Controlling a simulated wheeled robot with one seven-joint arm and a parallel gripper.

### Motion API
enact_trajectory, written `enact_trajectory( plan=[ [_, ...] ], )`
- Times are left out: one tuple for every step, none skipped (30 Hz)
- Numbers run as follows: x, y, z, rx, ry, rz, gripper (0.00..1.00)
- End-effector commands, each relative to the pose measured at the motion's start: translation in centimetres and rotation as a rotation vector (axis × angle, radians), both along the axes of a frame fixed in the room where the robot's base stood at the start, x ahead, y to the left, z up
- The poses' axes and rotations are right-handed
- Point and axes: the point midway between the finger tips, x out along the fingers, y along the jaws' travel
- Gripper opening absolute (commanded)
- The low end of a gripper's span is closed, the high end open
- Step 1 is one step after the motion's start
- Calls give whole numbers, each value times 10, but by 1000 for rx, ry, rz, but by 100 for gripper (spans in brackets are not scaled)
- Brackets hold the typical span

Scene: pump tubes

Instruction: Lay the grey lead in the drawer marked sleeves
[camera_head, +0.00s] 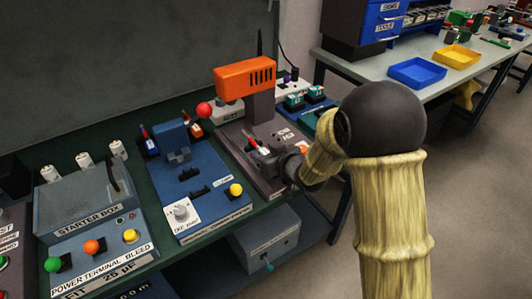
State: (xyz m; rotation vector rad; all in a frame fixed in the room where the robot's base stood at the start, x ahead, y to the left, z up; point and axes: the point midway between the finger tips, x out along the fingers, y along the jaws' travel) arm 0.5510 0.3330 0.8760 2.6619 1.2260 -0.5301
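My arm reaches in from the lower right, and my gripper (272,160) is low over the grey base plate of the orange-topped machine (245,78). Its fingers are small and dark against the plate, so I cannot tell whether they are open or shut, or hold anything. I cannot pick out a grey lead; a thin dark cord hangs behind the machine. Blue drawers (382,20) stand in a dark cabinet on the far bench at upper right. They have small white labels, too small to read surely; both drawers look shut.
The green-topped bench holds a blue press unit (188,185) and a starter box (85,205) with coloured buttons. A grey box (265,242) sits below on a shelf. The far bench bears a blue tray (416,73) and a yellow tray (456,57). Open floor lies right.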

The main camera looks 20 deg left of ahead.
Motion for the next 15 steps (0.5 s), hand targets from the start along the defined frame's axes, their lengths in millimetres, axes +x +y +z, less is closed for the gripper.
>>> enact_trajectory(
  plan=[
    [0, 0, 0, 0, 0, 0, 49],
    [0, 0, 0, 0, 0, 0, 49],
    [0, 0, 0, 0, 0, 0, 49],
    [0, 0, 0, 0, 0, 1, 49],
    [0, 0, 0, 0, 0, 1, 49],
    [0, 1, 0, 0, 0, 1, 49],
    [-1, 1, 0, 0, 0, 1, 49],
    [-1, 1, 0, -1, 1, 2, 49],
    [-1, 1, 0, -1, 1, 2, 49],
    [-1, 1, -1, -1, 1, 2, 49],
    [-3, -3, 2, 0, 0, 0, 49],
    [-6, -7, 4, 1, -1, 0, 49],
    [-9, -11, 6, 1, -2, -1, 49],
    [-12, -14, 8, 1, -1, -1, 49],
    [-16, -19, 11, 1, -1, -1, 49]
  ],
)
